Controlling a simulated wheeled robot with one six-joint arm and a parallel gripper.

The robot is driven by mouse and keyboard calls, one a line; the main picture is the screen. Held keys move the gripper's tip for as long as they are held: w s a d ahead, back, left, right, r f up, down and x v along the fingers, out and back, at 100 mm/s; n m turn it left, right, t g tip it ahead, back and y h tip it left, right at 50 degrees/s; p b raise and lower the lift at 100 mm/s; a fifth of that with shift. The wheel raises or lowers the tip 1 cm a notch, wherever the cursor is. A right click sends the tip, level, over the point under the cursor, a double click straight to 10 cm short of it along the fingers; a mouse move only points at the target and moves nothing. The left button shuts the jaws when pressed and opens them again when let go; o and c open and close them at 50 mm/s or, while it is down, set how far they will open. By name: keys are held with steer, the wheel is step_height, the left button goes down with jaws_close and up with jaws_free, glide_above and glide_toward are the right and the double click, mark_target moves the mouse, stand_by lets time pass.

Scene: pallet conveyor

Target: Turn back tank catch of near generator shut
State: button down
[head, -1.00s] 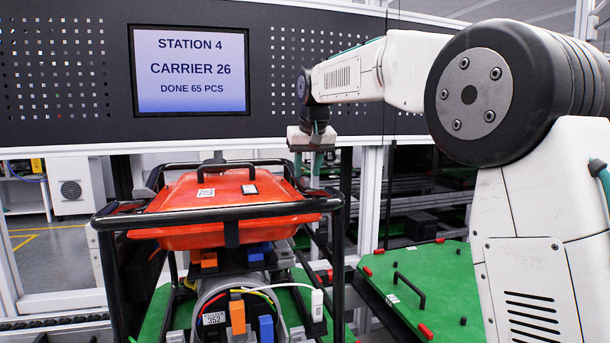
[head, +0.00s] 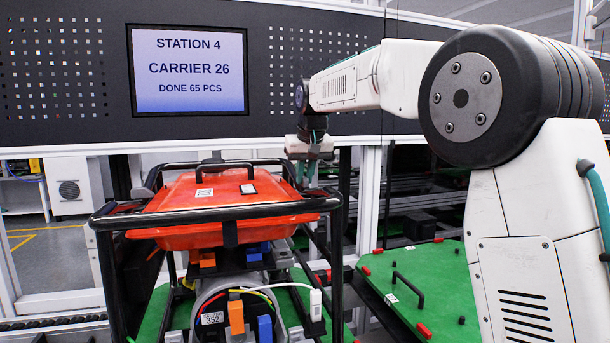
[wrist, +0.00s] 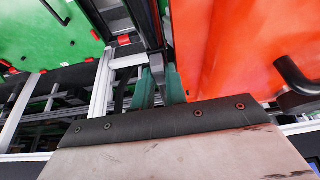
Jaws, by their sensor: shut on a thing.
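The near generator has an orange-red tank (head: 220,205) in a black tube frame (head: 215,213). A dark front catch (head: 230,234) hangs over the tank's front edge. My gripper (head: 309,175) is at the tank's back right corner, partly behind the frame. In the wrist view its teal fingers (wrist: 160,88) point down beside the tank's edge (wrist: 215,50). They are shut on a narrow dark grey piece (wrist: 169,73) between them, seemingly the back tank catch. Its exact angle is hard to tell, and the head view hides it.
Black frame tubes stand close around my gripper. A green carrier plate (head: 440,262) with a black handle (head: 409,287) and red corner pieces lies to the right. A perforated dark panel with a screen (head: 189,70) stands behind.

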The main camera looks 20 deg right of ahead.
steer(key=shift+n, duration=0.3)
steer(key=n+y, duration=0.1)
steer(key=n, duration=0.2)
steer(key=shift+d+n+y, duration=0.15)
steer(key=shift+n+y, duration=0.15)
steer(key=n+g+y, duration=0.1)
steer(key=n, duration=0.3)
steer(key=shift+w+d+n, duration=0.1)
steer(key=shift+n, duration=0.2)
steer(key=n, duration=0.2)
steer(key=n+g+y, duration=0.1)
steer(key=n, duration=0.1)
steer(key=shift+w+g, duration=0.1)
steer(key=shift+g, duration=0.2)
steer(key=shift+w+n+g+y, duration=0.15)
steer(key=shift+n+g, duration=0.3)
steer(key=shift+n, duration=0.8)
steer(key=shift+s+n+g+y, duration=0.15)
steer(key=shift+n+g, duration=0.3)
steer(key=shift+n, duration=0.8)
steer(key=shift+w, duration=0.1)
steer(key=shift+r, duration=0.1)
steer(key=c, duration=1.4)
jaws_free()
steer(key=shift+c, duration=0.2)
